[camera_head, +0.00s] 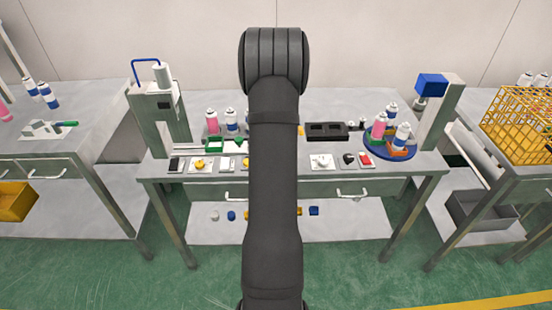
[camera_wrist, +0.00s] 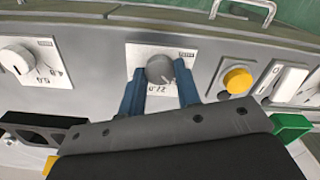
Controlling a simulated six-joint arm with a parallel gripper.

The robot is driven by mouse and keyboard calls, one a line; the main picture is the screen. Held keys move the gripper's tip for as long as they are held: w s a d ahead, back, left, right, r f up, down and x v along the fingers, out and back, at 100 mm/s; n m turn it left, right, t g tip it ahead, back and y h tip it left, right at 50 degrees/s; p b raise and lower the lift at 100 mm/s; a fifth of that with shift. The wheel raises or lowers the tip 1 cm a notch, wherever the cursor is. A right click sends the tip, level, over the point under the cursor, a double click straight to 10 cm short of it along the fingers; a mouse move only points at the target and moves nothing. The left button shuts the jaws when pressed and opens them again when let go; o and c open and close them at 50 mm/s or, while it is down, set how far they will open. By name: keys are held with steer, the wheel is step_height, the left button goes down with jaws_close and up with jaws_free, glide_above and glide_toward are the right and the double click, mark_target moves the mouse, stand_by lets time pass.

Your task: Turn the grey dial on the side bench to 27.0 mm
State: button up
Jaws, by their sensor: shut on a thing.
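The grey dial (camera_wrist: 159,68) sits on a white square plate (camera_wrist: 137,56) on the bench panel in the wrist view. My gripper (camera_wrist: 161,76) has its two blue fingers on either side of the dial and is shut on it. An upside-down "27.0" is printed on the plate at the dial's lower edge, between the fingers. The dial's exact pointer setting is too small to read for sure. In the head view my own arm hides the dial and the gripper.
In the wrist view, a white dial (camera_wrist: 15,58) is to the left; a yellow button (camera_wrist: 237,80) and a white switch (camera_wrist: 291,81) are to the right. In the head view, cans stand on a blue turntable (camera_head: 369,151). A black block (camera_head: 326,138) lies behind the controls.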

steer(key=m, duration=0.4)
steer(key=shift+m, duration=2.5)
steer(key=o, duration=1)
step_height(320, 180, up, 18)
steer(key=shift+f, duration=0.25)
